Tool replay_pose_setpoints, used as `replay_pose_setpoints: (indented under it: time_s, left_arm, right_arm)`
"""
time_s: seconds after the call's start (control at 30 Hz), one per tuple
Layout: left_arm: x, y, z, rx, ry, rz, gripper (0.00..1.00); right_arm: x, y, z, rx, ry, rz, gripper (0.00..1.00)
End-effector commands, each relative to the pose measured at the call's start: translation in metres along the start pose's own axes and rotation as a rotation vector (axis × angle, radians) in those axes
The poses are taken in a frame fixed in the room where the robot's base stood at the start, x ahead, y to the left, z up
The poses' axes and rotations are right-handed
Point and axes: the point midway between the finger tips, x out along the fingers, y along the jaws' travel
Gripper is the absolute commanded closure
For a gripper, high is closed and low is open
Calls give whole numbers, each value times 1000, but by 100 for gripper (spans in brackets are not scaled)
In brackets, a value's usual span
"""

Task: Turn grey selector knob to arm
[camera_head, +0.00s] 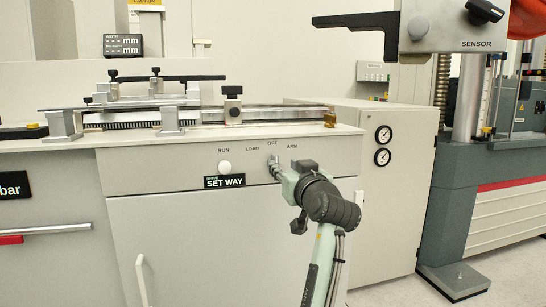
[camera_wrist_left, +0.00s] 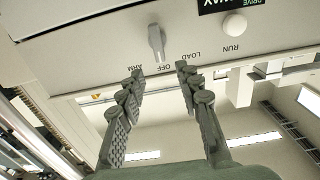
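The grey selector knob (camera_wrist_left: 156,43) shows in the left wrist view, where the picture is upside down. It is a pale bar handle on the drawer-like front panel (camera_head: 130,174), its end toward the OFF label. The ARM label (camera_head: 292,147) is right of OFF in the head view; LOAD and RUN are left of it. My left gripper (camera_wrist_left: 160,76) is open, its fingers apart with nothing between them, tips just short of the knob. In the head view my left gripper (camera_head: 275,170) is at the panel below OFF and largely covers the knob. My right gripper is not in view.
A white round button (camera_head: 224,166) and a SET WAY display (camera_head: 224,182) sit left of the knob. A rail fixture (camera_head: 250,114) stands on the bench above. Right are a cabinet with two gauges (camera_head: 383,134) and a test frame (camera_head: 445,200).

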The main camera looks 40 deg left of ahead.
Motion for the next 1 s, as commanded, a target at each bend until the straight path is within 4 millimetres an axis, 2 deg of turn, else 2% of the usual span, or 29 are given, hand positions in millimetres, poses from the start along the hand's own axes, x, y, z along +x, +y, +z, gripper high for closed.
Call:
replay_pose_setpoints:
  time_s: [0.17,0.4,0.6,0.93,1.0]
  left_arm:
    - [14,0,-1,1,1,-1,66]
    - [53,-1,-1,1,1,-2,66]
    - [74,0,0,2,1,-1,66]
    - [78,0,0,0,0,0,66]
    - [78,0,0,0,0,0,74]
  right_arm:
    - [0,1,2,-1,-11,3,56]
    - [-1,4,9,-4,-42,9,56]
    - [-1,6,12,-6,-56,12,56]
    - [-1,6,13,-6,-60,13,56]
    - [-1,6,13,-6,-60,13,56]
